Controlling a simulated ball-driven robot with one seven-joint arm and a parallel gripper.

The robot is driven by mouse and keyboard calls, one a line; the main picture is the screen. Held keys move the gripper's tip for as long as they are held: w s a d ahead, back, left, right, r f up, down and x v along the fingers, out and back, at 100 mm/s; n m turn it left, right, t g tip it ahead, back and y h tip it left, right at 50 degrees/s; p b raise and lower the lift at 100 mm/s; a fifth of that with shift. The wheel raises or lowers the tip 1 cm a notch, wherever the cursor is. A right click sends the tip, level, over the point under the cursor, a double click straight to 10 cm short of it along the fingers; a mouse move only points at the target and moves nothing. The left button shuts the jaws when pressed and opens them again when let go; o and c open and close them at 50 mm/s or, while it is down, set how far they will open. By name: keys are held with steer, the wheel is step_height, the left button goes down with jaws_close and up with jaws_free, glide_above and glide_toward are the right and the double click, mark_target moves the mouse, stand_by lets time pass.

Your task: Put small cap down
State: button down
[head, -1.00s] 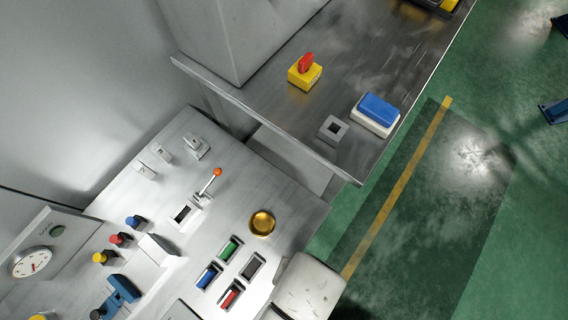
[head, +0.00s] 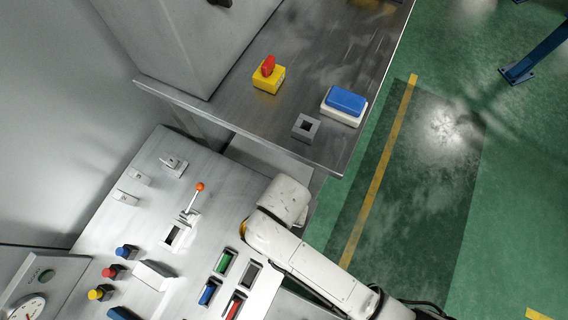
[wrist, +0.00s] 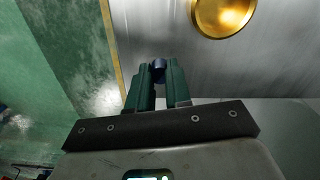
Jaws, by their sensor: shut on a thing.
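The small cap (wrist: 158,65) looks dark blue and round in the wrist view. My gripper (wrist: 159,77) has green fingers and is shut on it at the fingertips. The cap is held over or near the grey metal panel; its height above the surface cannot be told. A gold round dish (wrist: 223,12) lies ahead and to the right of the fingertips in the wrist view. In the head view my arm covers most of this dish (head: 243,228), and my gripper and the cap are hidden.
A raised metal shelf (head: 215,105) holds a yellow box with a red knob (head: 268,78), a blue-topped white block (head: 344,105) and a grey square socket (head: 306,127). The panel carries an orange-tipped lever (head: 194,200), coloured rockers (head: 224,262) and several buttons (head: 110,271). Green floor lies right.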

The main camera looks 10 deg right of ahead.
steer(key=shift+w+f, duration=0.45)
steer(key=shift+f, duration=1.6)
steer(key=shift+f, duration=0.1)
steer(key=c, duration=1.1)
jaws_free()
steer(key=shift+o, duration=0.2)
step_height(320, 180, up, 12)
steer(key=shift+r, duration=0.1)
